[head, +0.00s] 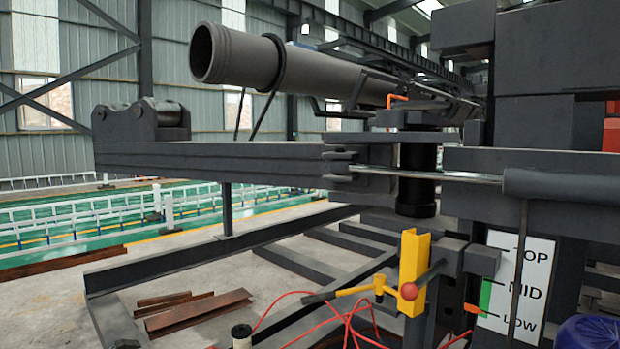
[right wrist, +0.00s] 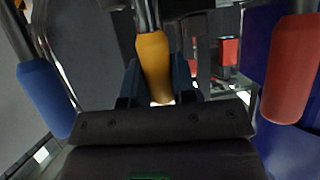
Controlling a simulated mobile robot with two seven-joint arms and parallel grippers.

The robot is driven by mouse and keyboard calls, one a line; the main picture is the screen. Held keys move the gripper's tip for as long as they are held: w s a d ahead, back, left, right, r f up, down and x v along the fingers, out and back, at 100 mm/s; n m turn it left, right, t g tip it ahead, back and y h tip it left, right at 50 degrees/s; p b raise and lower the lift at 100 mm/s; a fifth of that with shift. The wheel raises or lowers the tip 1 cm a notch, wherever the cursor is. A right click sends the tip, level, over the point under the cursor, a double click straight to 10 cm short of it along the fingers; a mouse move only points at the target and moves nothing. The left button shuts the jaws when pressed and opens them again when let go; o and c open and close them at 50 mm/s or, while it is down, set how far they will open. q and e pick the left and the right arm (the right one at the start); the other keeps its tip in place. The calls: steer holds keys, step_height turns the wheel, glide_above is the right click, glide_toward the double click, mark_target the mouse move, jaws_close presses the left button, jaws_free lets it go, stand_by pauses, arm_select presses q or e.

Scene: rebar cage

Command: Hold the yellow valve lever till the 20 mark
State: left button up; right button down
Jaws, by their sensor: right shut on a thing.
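The yellow valve lever (right wrist: 153,55) is a rounded yellow handle on a metal rod, in the middle of the right wrist view. My right gripper (right wrist: 160,86) is shut on it, with a dark finger on either side. A blue lever handle (right wrist: 45,95) is on the left and a red lever handle (right wrist: 291,75) on the right, both apart from the fingers. The head view shows neither gripper. I see no 20 mark in either view. A white board (head: 515,285) in the head view reads TOP, MID and LOW, with an orange pointer (head: 473,308) near LOW.
A large grey pipe (head: 235,57) lies above a dark steel frame (head: 240,165) in the head view. A yellow bracket (head: 413,270) with a red ball stands at lower middle. Red hoses (head: 345,318) and rusty beams (head: 198,312) lie on the floor.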

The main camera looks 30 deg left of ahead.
steer(key=shift+w, duration=0.2)
steer(key=shift+s+a+r+t, duration=0.1)
steer(key=shift+s+a+t, duration=0.1)
steer(key=shift+s, duration=0.2)
steer(key=shift+s+a+t, duration=0.1)
steer(key=shift+s+t, duration=0.1)
steer(key=shift+s, duration=0.15)
steer(key=shift+s+t, duration=0.4)
steer(key=c, duration=1)
jaws_free()
steer(key=shift+r, duration=0.3)
steer(key=shift+f, duration=0.1)
